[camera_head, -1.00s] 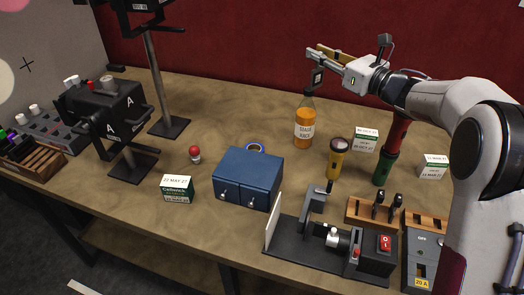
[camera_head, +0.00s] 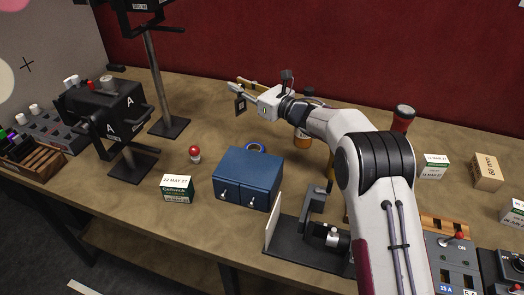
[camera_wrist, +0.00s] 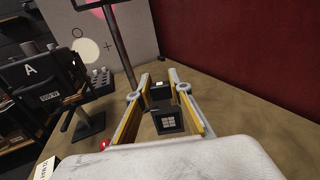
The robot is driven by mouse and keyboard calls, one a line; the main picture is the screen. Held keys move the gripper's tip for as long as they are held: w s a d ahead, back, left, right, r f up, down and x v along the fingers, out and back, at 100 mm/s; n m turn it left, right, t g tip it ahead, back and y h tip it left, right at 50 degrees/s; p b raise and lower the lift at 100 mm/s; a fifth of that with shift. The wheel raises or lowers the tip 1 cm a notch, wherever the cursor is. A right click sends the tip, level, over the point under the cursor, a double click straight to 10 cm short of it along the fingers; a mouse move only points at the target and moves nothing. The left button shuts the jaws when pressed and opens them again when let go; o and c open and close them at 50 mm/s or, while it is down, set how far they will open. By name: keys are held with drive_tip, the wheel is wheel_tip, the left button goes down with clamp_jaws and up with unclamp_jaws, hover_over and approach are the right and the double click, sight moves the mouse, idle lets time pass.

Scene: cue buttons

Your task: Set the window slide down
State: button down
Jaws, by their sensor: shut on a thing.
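The window slide (camera_head: 240,106) is a small dark square plate held in my gripper (camera_head: 237,90). In the wrist view the window slide (camera_wrist: 168,121) shows a pale four-pane window mark and sits between the fingers. My gripper is shut on it and holds it above the back of the table, behind the blue two-door box (camera_head: 248,178). The wrist view shows both yellow-edged fingers of my gripper (camera_wrist: 161,88) around it. The slide appears clear of the tabletop.
A black slide device (camera_head: 325,235) with a white screen stands at the front. A tall stand (camera_head: 157,85) and a black box marked A (camera_head: 105,108) are farther left. The tabletop behind the blue box is partly bare.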

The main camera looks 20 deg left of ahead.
sight(241, 107)
drive_tip(key=shift+a+f, duration=0.45)
drive_tip(key=shift+a, duration=0.05)
drive_tip(key=shift+f, duration=0.1)
drive_tip(key=shift+f, duration=3)
drive_tip(key=shift+f, duration=0.15)
drive_tip(key=shift+f, duration=1.75)
drive_tip(key=shift+f, duration=0.15)
drive_tip(key=c, duration=1.8)
unclamp_jaws()
drive_tip(key=shift+c, duration=0.2)
